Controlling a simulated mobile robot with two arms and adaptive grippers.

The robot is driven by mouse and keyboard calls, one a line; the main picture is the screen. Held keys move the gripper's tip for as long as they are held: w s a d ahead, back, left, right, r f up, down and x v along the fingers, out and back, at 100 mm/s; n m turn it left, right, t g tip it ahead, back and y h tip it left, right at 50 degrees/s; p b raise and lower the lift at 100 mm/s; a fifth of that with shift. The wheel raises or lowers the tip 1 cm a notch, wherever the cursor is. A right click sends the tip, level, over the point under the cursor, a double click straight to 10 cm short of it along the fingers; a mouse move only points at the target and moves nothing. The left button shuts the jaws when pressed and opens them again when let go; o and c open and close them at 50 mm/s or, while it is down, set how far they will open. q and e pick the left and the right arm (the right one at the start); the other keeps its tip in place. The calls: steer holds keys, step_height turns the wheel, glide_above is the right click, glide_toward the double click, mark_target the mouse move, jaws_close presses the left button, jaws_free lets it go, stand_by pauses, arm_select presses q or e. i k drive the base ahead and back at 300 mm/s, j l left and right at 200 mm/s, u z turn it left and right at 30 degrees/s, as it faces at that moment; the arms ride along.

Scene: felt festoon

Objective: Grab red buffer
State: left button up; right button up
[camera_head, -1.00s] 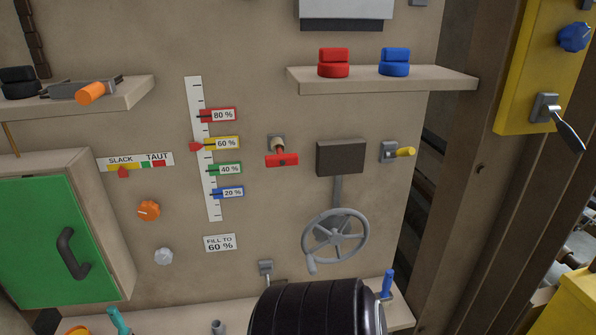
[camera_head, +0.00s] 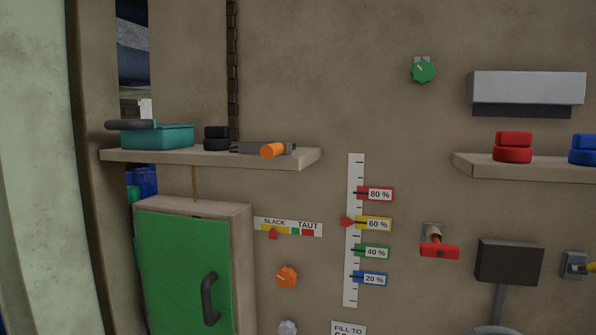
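The red buffer (camera_head: 513,147) looks like a short two-part red block with a rounder base. It sits upright near the left end of the right-hand shelf (camera_head: 500,172). A similar blue one (camera_head: 584,150) stands to its right, cut by the picture's edge. Neither of my grippers shows in the head view, and nothing is seen touching the red buffer.
The left shelf (camera_head: 150,157) holds a teal box (camera_head: 157,137), a black buffer (camera_head: 216,138) and an orange-ended tool (camera_head: 271,150). A green-doored cabinet (camera_head: 180,270) stands below. A red handle (camera_head: 439,251) and a dark box (camera_head: 509,262) stick out under the right shelf.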

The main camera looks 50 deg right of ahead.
mark_target(512, 147)
steer(key=z, duration=2.75)
